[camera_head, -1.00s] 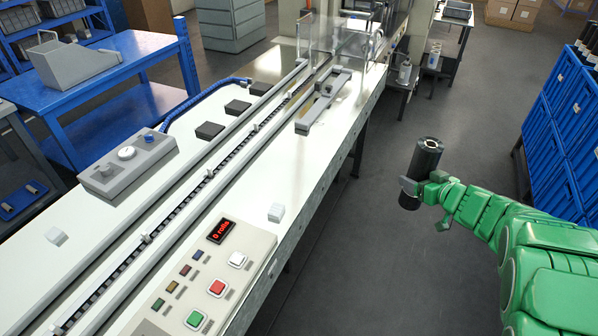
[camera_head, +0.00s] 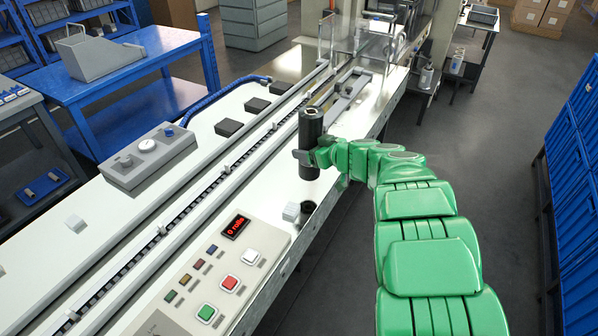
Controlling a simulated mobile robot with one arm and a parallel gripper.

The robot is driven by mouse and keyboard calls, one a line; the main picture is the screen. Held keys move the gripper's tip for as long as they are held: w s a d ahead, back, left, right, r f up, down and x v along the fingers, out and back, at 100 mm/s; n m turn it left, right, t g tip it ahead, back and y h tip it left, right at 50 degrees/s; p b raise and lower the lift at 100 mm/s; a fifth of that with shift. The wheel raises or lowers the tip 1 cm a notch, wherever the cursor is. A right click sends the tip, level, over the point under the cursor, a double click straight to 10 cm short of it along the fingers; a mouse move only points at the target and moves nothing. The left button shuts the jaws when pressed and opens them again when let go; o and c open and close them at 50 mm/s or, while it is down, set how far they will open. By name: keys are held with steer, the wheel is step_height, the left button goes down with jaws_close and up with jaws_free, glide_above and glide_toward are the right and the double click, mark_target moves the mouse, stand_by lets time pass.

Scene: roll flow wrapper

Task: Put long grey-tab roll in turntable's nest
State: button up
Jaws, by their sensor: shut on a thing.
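A long black roll (camera_head: 311,128) stands upright in my gripper (camera_head: 305,158). The gripper is shut around the lower part of the roll, with a grey finger showing at its left. The roll appears over the near right edge of the white machine top, with its light core opening facing up. I cannot make out a grey tab on it. I cannot pick out a turntable or its nest in this view.
The conveyor channel (camera_head: 215,184) runs along the machine top (camera_head: 225,150). A small white block (camera_head: 291,211) and the button panel (camera_head: 222,268) are near the roll. A dark patch beside the block may be shadow or reflection. Blue crates (camera_head: 575,220) stand at the right.

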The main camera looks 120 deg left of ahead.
steer(key=s+d, duration=0.2)
steer(key=s, duration=0.3)
step_height(320, 180, down, 7)
steer(key=shift+w+f+n+h, duration=0.2)
steer(key=shift+n+h, duration=0.1)
steer(key=shift+d, duration=0.1)
steer(key=o, duration=1.7)
steer(key=shift+f, duration=0.15)
steer(key=shift+v, duration=6.05)
